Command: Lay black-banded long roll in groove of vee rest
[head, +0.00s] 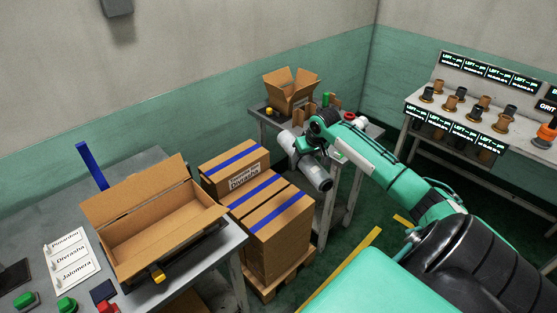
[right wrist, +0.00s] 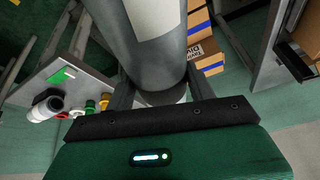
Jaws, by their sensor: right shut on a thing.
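My right gripper (right wrist: 160,92) is shut on a long roll (right wrist: 157,38), a thick grey and white cylinder that fills the top middle of the right wrist view. In the head view the roll (head: 316,176) hangs tilted in the air in front of the back table, its grey end low and to the right. I cannot make out a black band on it. Brown upright pieces (head: 303,117) on the back table may be the vee rest; the arm partly hides that area and I cannot see a groove clearly. My left gripper is not in view.
The back table (head: 263,121) also bears an open carton (head: 291,95) and small coloured items. Taped cartons (head: 268,215) are stacked on a pallet below left. A front-left table holds a long open box (head: 155,232). A spool bench (head: 420,104) stands right.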

